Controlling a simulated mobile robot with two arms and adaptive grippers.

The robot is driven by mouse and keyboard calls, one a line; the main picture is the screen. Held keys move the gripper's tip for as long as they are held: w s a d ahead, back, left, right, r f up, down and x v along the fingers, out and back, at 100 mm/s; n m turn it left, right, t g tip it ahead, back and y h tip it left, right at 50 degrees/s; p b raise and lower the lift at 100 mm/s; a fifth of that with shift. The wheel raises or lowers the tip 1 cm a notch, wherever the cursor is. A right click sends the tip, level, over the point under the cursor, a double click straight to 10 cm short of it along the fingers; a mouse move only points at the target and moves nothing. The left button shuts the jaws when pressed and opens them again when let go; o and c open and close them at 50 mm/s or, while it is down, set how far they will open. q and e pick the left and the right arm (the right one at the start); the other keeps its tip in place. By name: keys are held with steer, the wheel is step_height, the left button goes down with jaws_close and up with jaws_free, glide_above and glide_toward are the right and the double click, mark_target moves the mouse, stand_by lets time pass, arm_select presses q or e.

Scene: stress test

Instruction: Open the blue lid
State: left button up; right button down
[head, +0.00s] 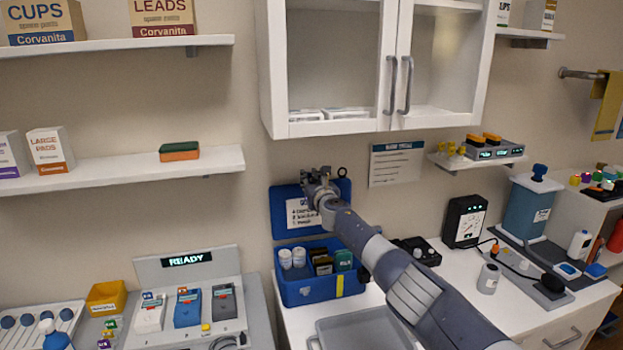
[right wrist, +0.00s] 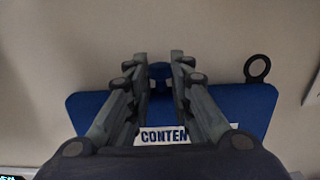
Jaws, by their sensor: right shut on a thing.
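The blue lid (head: 283,212) stands upright, raised against the wall behind the blue box (head: 312,294). The box is open and holds white containers (head: 291,258) and several dark packs (head: 334,262). My right gripper (head: 321,178) is at the lid's upper part and hides some of it. In the right wrist view its fingers (right wrist: 159,70) are closed around a small blue knob (right wrist: 160,76) on the lid (right wrist: 90,108). A white label reading "CONTEN" shows partly between the fingers. My left gripper is in neither view.
A grey tray (head: 362,338) lies in front of the box, under my right arm. A black device (head: 464,221) stands to the right on the counter. A wall cabinet (head: 330,128) hangs above the lid. A READY station (head: 190,274) stands left.

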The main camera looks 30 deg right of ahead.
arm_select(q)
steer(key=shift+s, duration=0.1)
arm_select(e)
steer(key=shift+w+r, duration=0.15)
steer(key=shift+r, duration=1.3)
steer(key=c, duration=1.5)
jaws_free()
steer(key=shift+o, duration=0.8)
steer(key=shift+w+f, duration=0.85)
steer(key=shift+w, duration=0.1)
steer(key=shift+a, duration=0.1)
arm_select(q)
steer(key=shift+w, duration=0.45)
arm_select(e)
steer(key=shift+s, duration=0.25)
